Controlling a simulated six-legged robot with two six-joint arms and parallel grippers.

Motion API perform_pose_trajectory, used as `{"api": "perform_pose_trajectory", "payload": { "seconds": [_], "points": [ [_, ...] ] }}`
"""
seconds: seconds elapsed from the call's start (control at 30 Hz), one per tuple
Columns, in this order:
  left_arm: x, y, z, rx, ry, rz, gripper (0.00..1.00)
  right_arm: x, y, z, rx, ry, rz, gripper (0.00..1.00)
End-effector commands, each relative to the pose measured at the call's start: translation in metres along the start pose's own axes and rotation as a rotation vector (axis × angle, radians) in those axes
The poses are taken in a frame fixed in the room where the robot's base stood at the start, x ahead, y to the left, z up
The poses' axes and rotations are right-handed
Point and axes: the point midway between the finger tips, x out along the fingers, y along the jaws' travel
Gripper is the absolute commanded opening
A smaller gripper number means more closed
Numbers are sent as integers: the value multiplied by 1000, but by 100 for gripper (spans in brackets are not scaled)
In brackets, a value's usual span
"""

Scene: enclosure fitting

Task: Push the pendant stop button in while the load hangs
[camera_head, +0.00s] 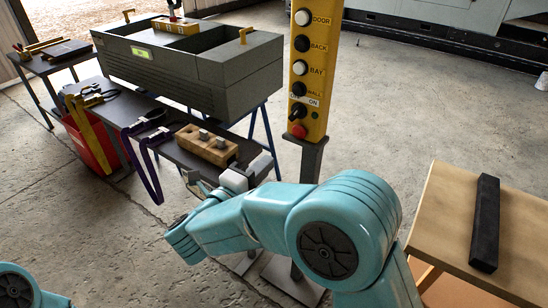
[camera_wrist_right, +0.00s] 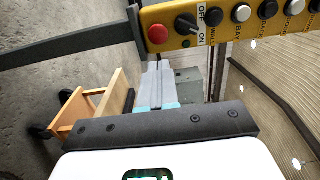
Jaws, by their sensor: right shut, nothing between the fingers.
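The yellow pendant (camera_head: 311,70) stands upright on a grey post. Its red stop button (camera_head: 299,131) is at the bottom, below a black ON/OFF switch (camera_head: 297,110). In the right wrist view the pendant lies sideways, with the red button (camera_wrist_right: 157,33) at its left end. My right gripper (camera_head: 266,163) is shut and empty, below and left of the button. Its light grey fingers (camera_wrist_right: 158,68) appear below the button in the wrist view; contact is not visible. The grey enclosure (camera_head: 235,75) has a yellow block (camera_head: 175,26) under a hook; whether it hangs clear is unclear. My left gripper is out of view.
A dark bench (camera_head: 186,158) by the enclosure carries a wooden block (camera_head: 207,145) and clamps. A red bin (camera_head: 88,140) stands at its left. A wooden table (camera_head: 453,215) with a black bar (camera_head: 486,222) is at right. Open floor lies behind the pendant.

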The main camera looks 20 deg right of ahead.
Motion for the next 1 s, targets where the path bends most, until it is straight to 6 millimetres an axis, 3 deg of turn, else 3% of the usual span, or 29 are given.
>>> {"api": "perform_pose_trajectory", "payload": {
  "seconds": [0.23,0.73,0.87,0.97,1.0],
  "points": [
    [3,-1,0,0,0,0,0,-23,0,0,-1,0,1,0],
    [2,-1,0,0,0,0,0,-22,0,-1,-2,6,2,0],
    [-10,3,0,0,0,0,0,13,8,-19,-37,88,23,0],
    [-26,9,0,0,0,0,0,63,35,-58,-148,193,52,0],
    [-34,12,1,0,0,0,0,85,54,-75,-220,187,65,0]
  ]
}}
